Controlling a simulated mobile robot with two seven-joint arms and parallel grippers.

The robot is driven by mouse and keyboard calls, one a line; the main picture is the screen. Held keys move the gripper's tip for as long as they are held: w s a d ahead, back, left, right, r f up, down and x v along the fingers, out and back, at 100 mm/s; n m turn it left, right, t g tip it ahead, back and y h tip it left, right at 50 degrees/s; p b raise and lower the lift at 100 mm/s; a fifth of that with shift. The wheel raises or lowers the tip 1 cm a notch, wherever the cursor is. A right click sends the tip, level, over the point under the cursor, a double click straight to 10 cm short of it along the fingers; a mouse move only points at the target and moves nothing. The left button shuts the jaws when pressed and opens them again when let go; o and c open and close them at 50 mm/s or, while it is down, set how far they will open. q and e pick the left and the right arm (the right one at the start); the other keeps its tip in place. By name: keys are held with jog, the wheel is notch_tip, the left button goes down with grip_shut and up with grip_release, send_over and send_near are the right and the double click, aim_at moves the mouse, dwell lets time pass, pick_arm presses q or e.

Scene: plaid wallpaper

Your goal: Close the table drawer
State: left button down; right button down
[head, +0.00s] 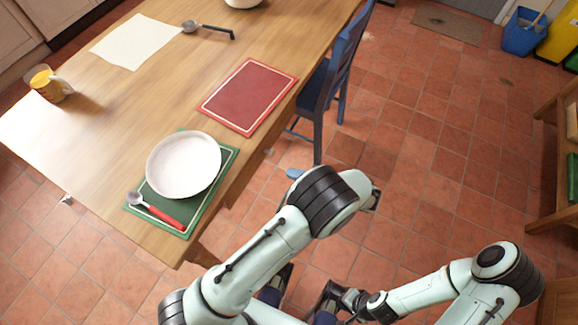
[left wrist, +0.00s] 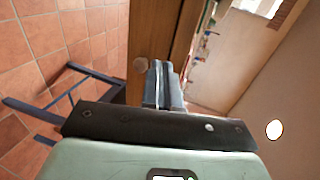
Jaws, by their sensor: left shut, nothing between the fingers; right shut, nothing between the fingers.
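The wooden table (head: 160,105) runs across the upper left of the head view. A round knob (left wrist: 140,65) shows on its brown side panel (left wrist: 158,28) in the left wrist view. A small knob (head: 268,152) also shows along the table's right side in the head view. How far the drawer stands out is hidden. My left gripper (left wrist: 164,68) is shut and empty, pointing at the panel beside the knob; contact cannot be told. My right gripper (head: 330,296) is shut and empty, low over the floor, away from the table.
A blue chair (head: 335,75) stands against the table's right side; it also shows in the left wrist view (left wrist: 60,95). A white plate (head: 184,164) on a green mat, a red-handled spoon (head: 157,212) and a red mat (head: 248,96) lie near the table edge. Tiled floor (head: 430,140) is free at right.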

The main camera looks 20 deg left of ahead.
aim_at(254, 158)
pick_arm(q)
jog(key=x, duration=1)
jog(key=shift+a+r, duration=0.15)
jog(key=shift+r, duration=0.15)
jog(key=shift+a, duration=0.8)
jog(key=shift+w+a, duration=0.1)
jog(key=shift+a, duration=0.85)
jog(key=shift+a+r, duration=0.1)
jog(key=shift+a, duration=0.25)
jog(key=shift+w, duration=0.1)
